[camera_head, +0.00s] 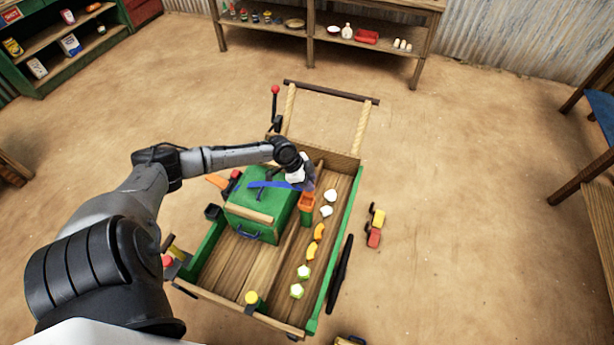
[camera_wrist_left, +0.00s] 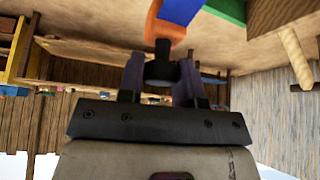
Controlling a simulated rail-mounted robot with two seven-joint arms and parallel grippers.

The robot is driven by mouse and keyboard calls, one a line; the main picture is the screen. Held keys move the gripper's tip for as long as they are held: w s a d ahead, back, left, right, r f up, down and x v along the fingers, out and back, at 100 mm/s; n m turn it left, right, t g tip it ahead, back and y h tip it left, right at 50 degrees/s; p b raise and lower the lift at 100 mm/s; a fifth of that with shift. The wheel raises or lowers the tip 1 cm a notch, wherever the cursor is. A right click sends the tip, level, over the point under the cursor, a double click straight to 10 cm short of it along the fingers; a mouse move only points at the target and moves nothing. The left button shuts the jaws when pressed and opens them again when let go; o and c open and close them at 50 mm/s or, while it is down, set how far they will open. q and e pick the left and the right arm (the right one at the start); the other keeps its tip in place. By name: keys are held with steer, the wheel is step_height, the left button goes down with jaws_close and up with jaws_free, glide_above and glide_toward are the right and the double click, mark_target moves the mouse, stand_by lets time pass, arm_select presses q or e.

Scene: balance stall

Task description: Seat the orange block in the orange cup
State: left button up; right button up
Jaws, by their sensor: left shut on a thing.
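My left gripper (camera_head: 300,182) is at the right end of the blue beam (camera_head: 268,185), above the green box (camera_head: 255,213) on the cart. In the left wrist view my left gripper (camera_wrist_left: 161,82) is shut on a small dark knob-like piece (camera_wrist_left: 162,66); what it belongs to is unclear. An orange part (camera_wrist_left: 160,32) is just beyond it, touching a blue part (camera_wrist_left: 182,10). In the head view an orange cup-like piece (camera_head: 307,202) stands right of the box, just below the gripper. Two orange curved blocks (camera_head: 319,232) (camera_head: 304,252) lie on the cart deck. My right gripper is not in view.
White pieces (camera_head: 330,195) and green-white pieces (camera_head: 297,291) lie in line with the orange blocks along the cart's green right rail (camera_head: 338,245). A toy truck (camera_head: 375,228) is on the floor to the right. Bare deck (camera_head: 225,265) shows at the front left.

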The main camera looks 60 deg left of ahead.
arm_select(q)
steer(key=shift+s+a+f, duration=0.15)
steer(key=shift+a, duration=0.3)
steer(key=shift+f+b, duration=0.9)
step_height(320, 180, down, 3)
steer(key=b, duration=0.2)
steer(key=shift+b, duration=0.4)
steer(key=shift+f+b, duration=1.2)
steer(key=shift+f, duration=0.6)
